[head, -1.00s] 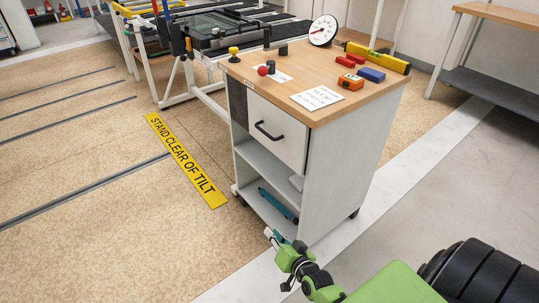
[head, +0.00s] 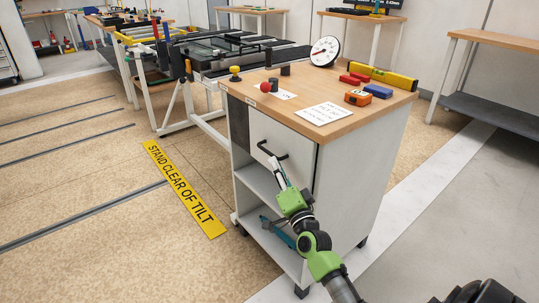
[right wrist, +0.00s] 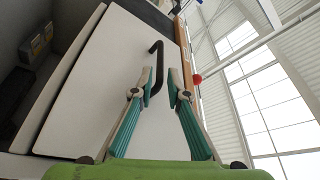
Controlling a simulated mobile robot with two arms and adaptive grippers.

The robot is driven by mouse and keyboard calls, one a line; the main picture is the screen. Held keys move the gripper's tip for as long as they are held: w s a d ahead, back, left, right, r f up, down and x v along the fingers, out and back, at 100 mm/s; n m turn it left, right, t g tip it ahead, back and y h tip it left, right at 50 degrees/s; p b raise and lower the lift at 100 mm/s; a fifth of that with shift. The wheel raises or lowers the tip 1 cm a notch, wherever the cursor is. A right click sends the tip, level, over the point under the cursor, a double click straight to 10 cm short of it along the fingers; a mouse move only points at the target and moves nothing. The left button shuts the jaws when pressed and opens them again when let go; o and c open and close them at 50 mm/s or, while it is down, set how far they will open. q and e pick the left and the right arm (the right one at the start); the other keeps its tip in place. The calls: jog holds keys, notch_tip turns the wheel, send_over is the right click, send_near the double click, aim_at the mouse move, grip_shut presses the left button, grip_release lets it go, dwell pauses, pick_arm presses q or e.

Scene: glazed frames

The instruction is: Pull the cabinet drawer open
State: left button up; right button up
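The white cabinet (head: 360,170) has a wooden top and a drawer (head: 297,145) under it, whose front looks flush with the cabinet. The drawer has a black bar handle (head: 264,148), also in the right wrist view (right wrist: 159,60). My right gripper (head: 278,168) is at the handle, in front of the drawer. In the right wrist view its two teal-and-grey fingers (right wrist: 161,82) are apart, with the handle's near end in the gap between them. I cannot tell whether either finger touches it. My left gripper is not in view.
On the cabinet top are a red knob (head: 266,87), a dial gauge (head: 324,51), a yellow level (head: 388,77), an orange tape measure (head: 358,97) and a paper sign (head: 323,113). Open shelves lie below the drawer. Floor left of the cabinet is free beyond the yellow strip (head: 183,188).

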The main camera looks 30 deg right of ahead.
aim_at(269, 153)
pick_arm(q)
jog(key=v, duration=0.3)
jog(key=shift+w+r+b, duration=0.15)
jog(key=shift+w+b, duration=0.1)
jog(key=shift+b, duration=0.1)
pick_arm(e)
jog(key=x, duration=0.6)
jog(key=shift+w+d, duration=0.1)
jog(key=shift+w, duration=0.15)
grip_shut()
